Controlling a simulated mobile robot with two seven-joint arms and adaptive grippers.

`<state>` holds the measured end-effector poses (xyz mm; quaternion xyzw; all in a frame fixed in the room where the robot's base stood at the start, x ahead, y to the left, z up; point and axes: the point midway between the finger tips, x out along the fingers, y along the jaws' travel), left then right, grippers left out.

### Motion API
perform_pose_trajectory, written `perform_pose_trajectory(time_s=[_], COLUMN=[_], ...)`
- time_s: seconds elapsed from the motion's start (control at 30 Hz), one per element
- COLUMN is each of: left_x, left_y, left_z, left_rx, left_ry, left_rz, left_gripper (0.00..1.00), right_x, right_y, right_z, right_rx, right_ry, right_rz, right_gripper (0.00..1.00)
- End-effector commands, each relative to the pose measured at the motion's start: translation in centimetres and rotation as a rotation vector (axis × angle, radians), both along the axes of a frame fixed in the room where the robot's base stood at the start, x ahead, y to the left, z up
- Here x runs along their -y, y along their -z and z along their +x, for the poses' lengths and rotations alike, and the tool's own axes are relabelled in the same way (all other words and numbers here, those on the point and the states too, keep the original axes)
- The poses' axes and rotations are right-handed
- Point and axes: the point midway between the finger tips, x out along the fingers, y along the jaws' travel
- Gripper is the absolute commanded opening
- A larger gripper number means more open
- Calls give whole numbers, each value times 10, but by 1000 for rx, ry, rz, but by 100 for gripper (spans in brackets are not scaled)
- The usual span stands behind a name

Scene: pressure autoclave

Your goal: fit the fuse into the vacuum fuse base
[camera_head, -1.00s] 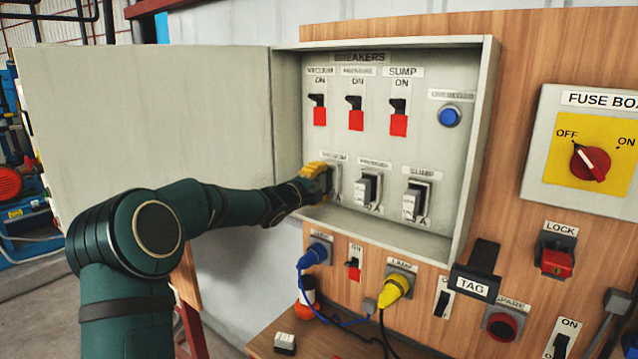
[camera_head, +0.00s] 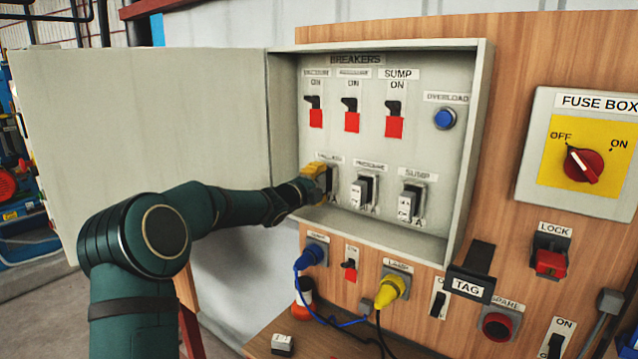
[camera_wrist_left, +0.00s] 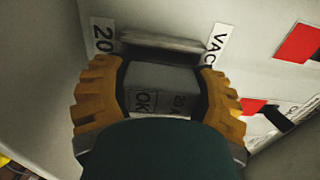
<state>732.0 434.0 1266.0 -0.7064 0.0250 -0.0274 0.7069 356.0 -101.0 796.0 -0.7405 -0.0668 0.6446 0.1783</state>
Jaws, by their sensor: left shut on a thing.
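My left gripper (camera_head: 314,178) reaches into the open breaker box from the left, at the leftmost lower position under the vacuum label. In the left wrist view its yellow fingers (camera_wrist_left: 160,95) are shut on a grey fuse (camera_wrist_left: 160,78) with printed marks. The fuse is right at the dark vacuum fuse base (camera_wrist_left: 165,44), which shows just beyond its top edge. I cannot tell whether the fuse is seated or only touching. In the head view the gripper hides most of the fuse and base (camera_head: 331,180). My right gripper is not in view.
The pressure fuse (camera_head: 361,192) and sump fuse (camera_head: 408,203) sit to the right. Red breaker switches (camera_head: 352,121) are above. The open box door (camera_head: 160,130) stands at left, behind my arm. Blue plug (camera_head: 310,257) and yellow plug (camera_head: 388,291) are below. A small block (camera_head: 282,344) lies on the shelf.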

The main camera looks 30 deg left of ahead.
Motion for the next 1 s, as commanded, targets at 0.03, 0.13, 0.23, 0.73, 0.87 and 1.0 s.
perform_pose_trajectory(time_s=[0.03, 0.13, 0.23, 0.73, 0.87, 1.0], left_x=[0, 0, 0, -2, -5, -6], left_y=[0, 0, 0, -1, -1, -1], left_z=[0, 0, 0, -25, -51, -79], left_rx=[1, 1, 1, -1, 0, 0], left_ry=[0, 0, 0, -1, -2, -2], left_rz=[0, 0, 0, 3, 2, 1], left_gripper=[26, 76, 100, 100, 100, 100], right_x=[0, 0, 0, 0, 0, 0], right_y=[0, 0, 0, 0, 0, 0], right_z=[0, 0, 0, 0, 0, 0], right_rx=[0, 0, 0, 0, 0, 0], right_ry=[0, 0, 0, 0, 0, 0], right_rz=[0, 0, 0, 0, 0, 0], right_gripper=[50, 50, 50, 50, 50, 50])
